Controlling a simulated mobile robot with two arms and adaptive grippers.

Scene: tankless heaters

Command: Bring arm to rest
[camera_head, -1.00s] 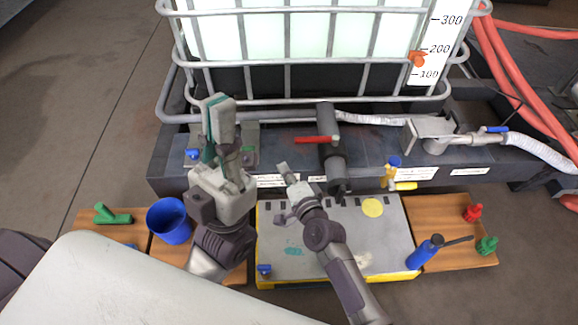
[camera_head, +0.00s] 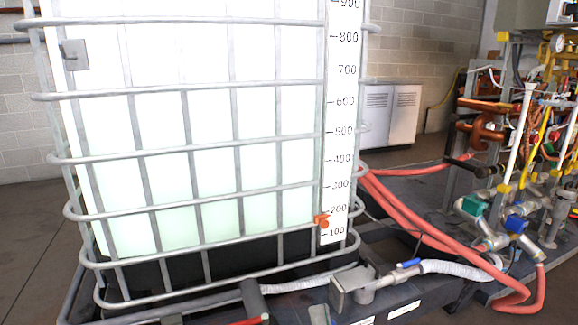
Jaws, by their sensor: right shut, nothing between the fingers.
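The view takes in almost nothing of my arms. A small grey piece at the bottom edge, left of the red valve handle, appears to be the tip of my right gripper (camera_head: 172,320). It is shut, with nothing seen held in it. The rest of that gripper and its arm are cut off below the picture. My left gripper is out of view.
A large white caged tank (camera_head: 190,150) with a numbered scale fills the left and middle. At its foot are a red valve handle (camera_head: 248,321) and a blue-handled valve (camera_head: 408,263). Red hoses (camera_head: 420,225) run right to crowded pipework (camera_head: 520,150).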

